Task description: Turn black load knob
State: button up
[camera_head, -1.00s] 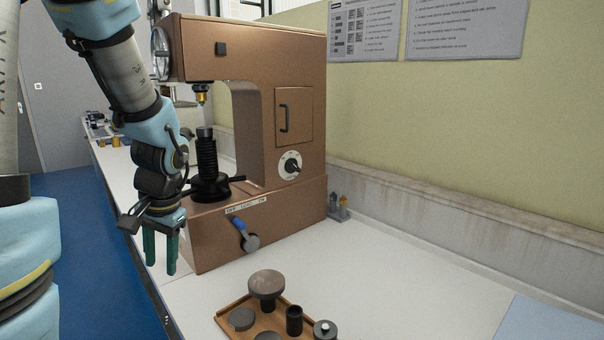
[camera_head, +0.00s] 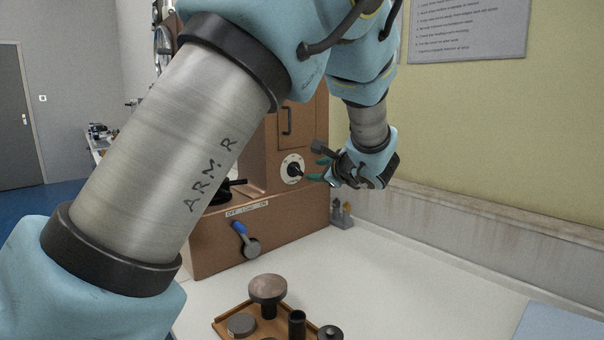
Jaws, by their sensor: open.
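The black load knob (camera_head: 293,170) sits on a round white dial on the side of the brown hardness tester (camera_head: 262,235), below a small door with a handle. My gripper (camera_head: 318,170) is just to the right of the knob, with its green fingers pointing left towards it. The fingers are open and appear empty. One finger's tip lies close to the dial's right edge; I cannot tell whether it touches. My own arm hides the tester's upper part and most of its spindle.
A blue-handled lever (camera_head: 240,229) sticks out of the tester's front base. A wooden tray (camera_head: 228,325) with several dark metal parts stands on the white bench (camera_head: 420,285) in front. Small fittings (camera_head: 341,213) stand behind the tester's right corner.

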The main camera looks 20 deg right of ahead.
aim_at(299, 171)
jog(key=p+x, duration=0.2)
jog(key=x, duration=0.8)
jog(key=shift+s+a, duration=0.1)
jog(key=shift+f, duration=0.1)
grip_shut()
